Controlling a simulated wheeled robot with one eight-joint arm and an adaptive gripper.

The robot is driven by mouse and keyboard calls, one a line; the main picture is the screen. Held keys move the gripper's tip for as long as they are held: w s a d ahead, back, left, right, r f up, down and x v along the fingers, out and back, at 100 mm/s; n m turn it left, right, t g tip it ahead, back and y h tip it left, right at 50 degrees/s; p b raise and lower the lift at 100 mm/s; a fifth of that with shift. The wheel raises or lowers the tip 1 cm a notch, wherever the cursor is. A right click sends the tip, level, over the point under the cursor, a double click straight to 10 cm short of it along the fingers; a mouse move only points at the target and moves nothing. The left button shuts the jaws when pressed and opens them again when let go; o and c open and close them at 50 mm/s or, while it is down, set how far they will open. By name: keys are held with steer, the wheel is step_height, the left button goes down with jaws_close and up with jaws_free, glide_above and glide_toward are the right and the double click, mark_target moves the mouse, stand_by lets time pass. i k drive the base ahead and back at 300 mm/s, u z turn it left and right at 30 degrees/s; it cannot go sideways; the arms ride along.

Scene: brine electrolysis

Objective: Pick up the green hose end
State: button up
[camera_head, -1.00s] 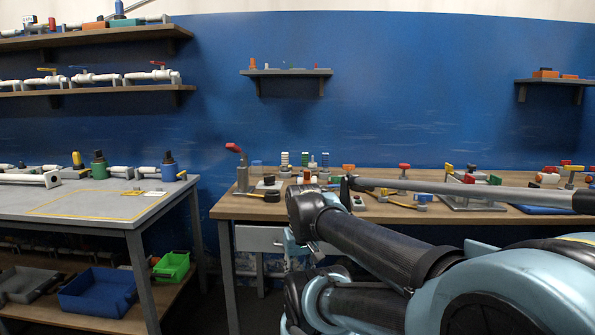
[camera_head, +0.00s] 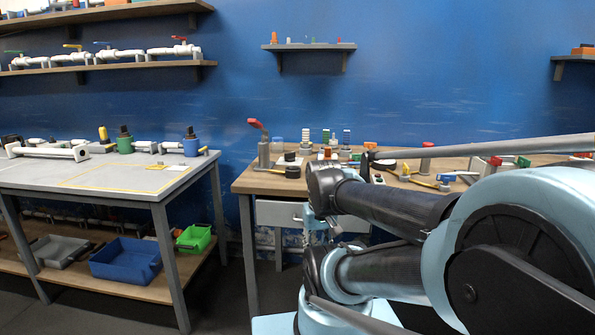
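I cannot make out a green hose end for certain. Several green items show in the head view. A green cylinder with a dark top (camera_head: 125,141) stands on the left table. A small green upright piece (camera_head: 326,136) stands among small parts on the right workbench. A green piece (camera_head: 523,162) lies farther right on that bench, partly behind a long grey bar. My arm crosses the lower right of the view and hides part of the right workbench. My gripper's fingertips do not show.
The left table (camera_head: 110,180) carries pipe fittings and a blue cylinder (camera_head: 191,145). Blue (camera_head: 125,262) and green (camera_head: 194,238) bins sit on its lower shelf. The right workbench (camera_head: 246,183) holds a red-handled fixture (camera_head: 263,150). Floor shows between them.

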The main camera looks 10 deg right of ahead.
mark_target(325, 140)
steer(key=u, duration=1)
steer(key=k, duration=1.25)
steer(key=z, duration=0.95)
steer(key=i, duration=1)
steer(key=z, duration=0.05)
